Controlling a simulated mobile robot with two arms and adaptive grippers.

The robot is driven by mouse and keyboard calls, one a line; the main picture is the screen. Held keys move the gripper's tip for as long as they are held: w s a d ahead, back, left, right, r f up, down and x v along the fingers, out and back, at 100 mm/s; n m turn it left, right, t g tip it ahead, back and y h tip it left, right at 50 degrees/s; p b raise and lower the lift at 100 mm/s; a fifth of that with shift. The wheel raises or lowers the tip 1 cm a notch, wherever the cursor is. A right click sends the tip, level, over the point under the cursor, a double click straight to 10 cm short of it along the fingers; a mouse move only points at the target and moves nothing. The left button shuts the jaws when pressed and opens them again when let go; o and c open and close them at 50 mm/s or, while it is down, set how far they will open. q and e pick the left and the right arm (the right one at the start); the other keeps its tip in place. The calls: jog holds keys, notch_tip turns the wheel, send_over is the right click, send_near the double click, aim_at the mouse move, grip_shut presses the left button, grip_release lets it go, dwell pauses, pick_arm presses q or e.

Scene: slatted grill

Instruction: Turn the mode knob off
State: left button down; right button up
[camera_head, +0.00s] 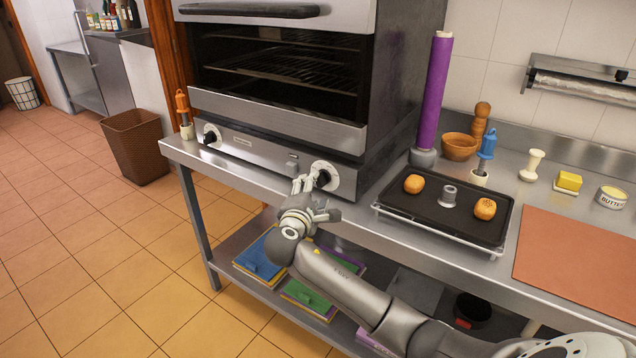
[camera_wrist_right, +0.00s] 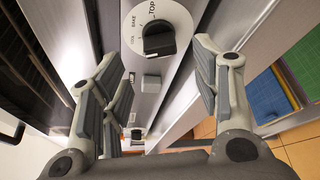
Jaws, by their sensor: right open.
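The mode knob (camera_head: 323,177) is a black knob on a round white dial at the right end of the oven's lower front panel. In the right wrist view the black knob (camera_wrist_right: 158,38) sits on a dial with the words TOP and BAKE and a third, unclear word. My right gripper (camera_head: 318,198) is open and empty in front of this dial. In the right wrist view its fingers (camera_wrist_right: 158,72) are spread to either side, with the knob beyond them and apparently untouched. My left gripper is not in view.
A second knob (camera_head: 210,136) is at the panel's left end, and a small grey button (camera_head: 292,163) is between them. The oven (camera_head: 262,138) stands on a steel counter. A black tray (camera_head: 425,207) with buns is to the right. A lower shelf holds coloured boards (camera_head: 264,258).

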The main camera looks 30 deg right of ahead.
aim_at(318, 182)
jog(key=shift+x, duration=3.1)
jog(key=c, duration=1)
